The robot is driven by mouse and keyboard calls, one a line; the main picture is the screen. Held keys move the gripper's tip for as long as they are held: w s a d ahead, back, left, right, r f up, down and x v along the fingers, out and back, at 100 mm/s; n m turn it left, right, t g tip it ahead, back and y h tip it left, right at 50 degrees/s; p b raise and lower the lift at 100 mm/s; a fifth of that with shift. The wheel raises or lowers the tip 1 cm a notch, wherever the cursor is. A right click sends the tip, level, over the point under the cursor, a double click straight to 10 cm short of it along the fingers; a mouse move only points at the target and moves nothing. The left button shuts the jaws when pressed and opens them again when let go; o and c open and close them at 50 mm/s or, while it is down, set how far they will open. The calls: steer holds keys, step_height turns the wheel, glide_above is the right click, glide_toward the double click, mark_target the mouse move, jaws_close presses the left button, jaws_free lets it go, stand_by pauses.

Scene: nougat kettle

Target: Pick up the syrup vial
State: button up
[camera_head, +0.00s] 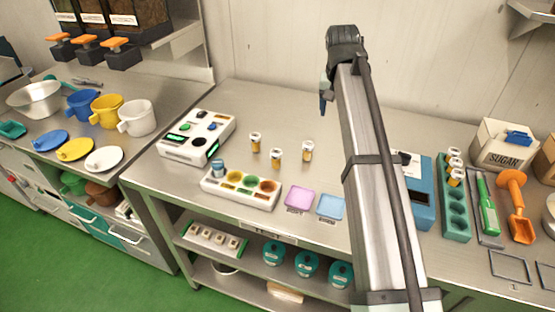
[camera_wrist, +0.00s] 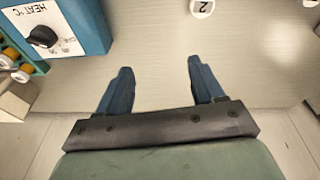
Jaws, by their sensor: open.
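Three small vials with amber contents and pale caps stand upright on the steel counter: a left vial (camera_head: 255,142), a middle vial (camera_head: 276,157) and a right vial (camera_head: 307,150). More similar vials (camera_head: 455,166) sit in a teal rack (camera_head: 456,226) at the right. I cannot tell which is the syrup vial. My gripper (camera_wrist: 160,67) is open and empty in the wrist view, above bare counter. A round white top marked 2 (camera_wrist: 202,8) shows ahead of its fingers, apart from them. In the head view, a blue finger (camera_head: 323,98) shows beneath the raised arm.
A blue heater (camera_head: 418,190) stands right, partly behind my arm.

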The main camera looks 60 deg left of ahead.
steer(key=n+g+h, duration=0.1)
steer(key=g, duration=0.1)
glide_above(276, 152)
steer(key=f, duration=0.7)
steer(key=shift+s+d+f, duration=0.1)
steer(key=shift+s+d, duration=0.05)
steer(key=shift+s, duration=0.15)
steer(key=shift+w+a+f, duration=0.1)
steer(key=shift+w+f, duration=0.05)
steer(key=shift+f, duration=1.45)
steer(key=shift+w+a+f, duration=0.1)
steer(key=shift+w+f, duration=0.05)
steer(key=shift+f, duration=1.4)
steer(key=c, duration=1.1)
